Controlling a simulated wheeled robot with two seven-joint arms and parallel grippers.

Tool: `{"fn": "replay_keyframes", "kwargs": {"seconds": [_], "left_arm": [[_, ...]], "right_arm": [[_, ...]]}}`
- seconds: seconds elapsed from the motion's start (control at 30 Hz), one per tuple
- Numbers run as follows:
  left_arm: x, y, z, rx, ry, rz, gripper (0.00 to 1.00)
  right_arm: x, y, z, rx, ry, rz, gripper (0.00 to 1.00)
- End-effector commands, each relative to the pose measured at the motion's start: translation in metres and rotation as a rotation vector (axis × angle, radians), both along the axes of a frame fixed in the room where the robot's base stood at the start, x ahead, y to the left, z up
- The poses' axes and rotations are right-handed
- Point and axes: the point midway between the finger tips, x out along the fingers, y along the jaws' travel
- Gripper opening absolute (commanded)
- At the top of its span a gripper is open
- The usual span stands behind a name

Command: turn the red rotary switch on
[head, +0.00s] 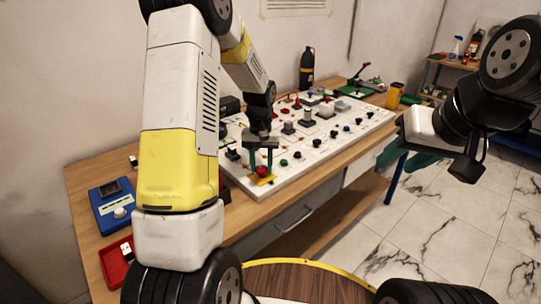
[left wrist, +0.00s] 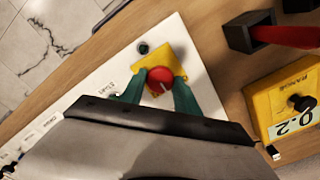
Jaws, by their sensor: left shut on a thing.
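The red rotary switch (head: 262,171) sits on a yellow plate near the front left corner of the white panel (head: 300,168). In the left wrist view the red knob (left wrist: 160,80) has a pale pointer line and its yellow base (left wrist: 172,57) shows around it. My left gripper (head: 262,169) is over the switch, its green fingers on either side of the knob and shut on it. My right gripper (head: 466,165) is away to the right, over the floor side; its fingers are not clear enough to judge.
Several other switches and knobs stand on the panel close behind. A yellow box with a black knob (left wrist: 285,100) and a red-handled part (left wrist: 285,36) lie near the left gripper. A blue device (head: 115,205) and a red tray (head: 115,262) are on the table's left.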

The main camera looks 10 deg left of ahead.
Motion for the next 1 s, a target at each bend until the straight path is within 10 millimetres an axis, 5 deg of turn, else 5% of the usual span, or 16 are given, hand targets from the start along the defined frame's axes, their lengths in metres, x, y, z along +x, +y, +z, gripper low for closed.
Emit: {"fn": "replay_keyframes", "kwargs": {"seconds": [0.6,1.0], "left_arm": [[0.0009,0.0005,0.0011,0.0,-0.003,-0.555,0.0],[0.0011,0.0002,0.0012,0.001,-0.003,-0.754,0.0]], "right_arm": [[0.0,0.0,0.0,0.0,0.0,0.0,0.39],[0.0,0.0,0.0,0.0,0.0,0.0,0.39]]}}
